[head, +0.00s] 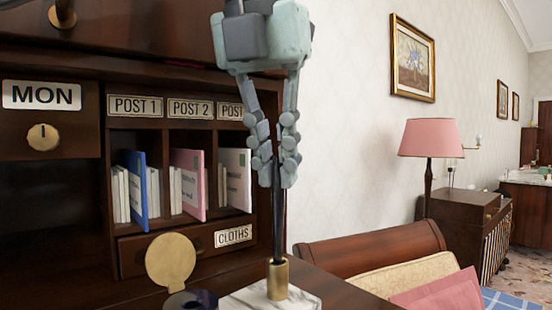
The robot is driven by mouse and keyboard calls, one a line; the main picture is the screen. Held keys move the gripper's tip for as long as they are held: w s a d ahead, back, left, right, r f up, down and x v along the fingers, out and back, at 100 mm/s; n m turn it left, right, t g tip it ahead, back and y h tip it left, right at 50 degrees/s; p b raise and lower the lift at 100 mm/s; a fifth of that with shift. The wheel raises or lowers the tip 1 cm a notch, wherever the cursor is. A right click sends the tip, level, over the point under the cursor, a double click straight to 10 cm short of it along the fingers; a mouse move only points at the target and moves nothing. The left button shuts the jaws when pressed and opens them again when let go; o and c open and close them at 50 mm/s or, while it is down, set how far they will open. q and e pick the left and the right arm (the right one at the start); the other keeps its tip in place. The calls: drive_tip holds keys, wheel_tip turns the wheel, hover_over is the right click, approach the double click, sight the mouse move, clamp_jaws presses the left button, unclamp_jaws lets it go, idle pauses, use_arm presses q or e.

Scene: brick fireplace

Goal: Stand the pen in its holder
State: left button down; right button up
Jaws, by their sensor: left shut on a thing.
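My left gripper (278,178) points down from the top centre, its fingers shut on a dark, slim pen (279,230). The holder is a small brass cup (278,281) on a white marble base (312,301) near the bottom edge. The pen's lower end meets the cup's mouth; I cannot tell how deep inside it is. My right gripper is not in view.
A wooden desk with pigeonholes holds several envelopes (188,182) left of the gripper. A round brass disc (170,262) and a dark round object (190,300) stand left of the base. A pink lamp (429,138) and cushioned seat (405,276) are to the right.

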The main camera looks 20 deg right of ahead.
sight(279, 200)
use_arm(q)
drive_tip(key=shift+f+b, duration=1.2)
drive_tip(key=shift+f, duration=0.5)
drive_tip(key=shift+s+d+f, duration=0.1)
drive_tip(key=shift+f, duration=0.25)
drive_tip(key=c, duration=1.5)
unclamp_jaws()
drive_tip(key=shift+b, duration=0.3)
drive_tip(key=shift+v, duration=4.15)
drive_tip(key=shift+d, duration=0.1)
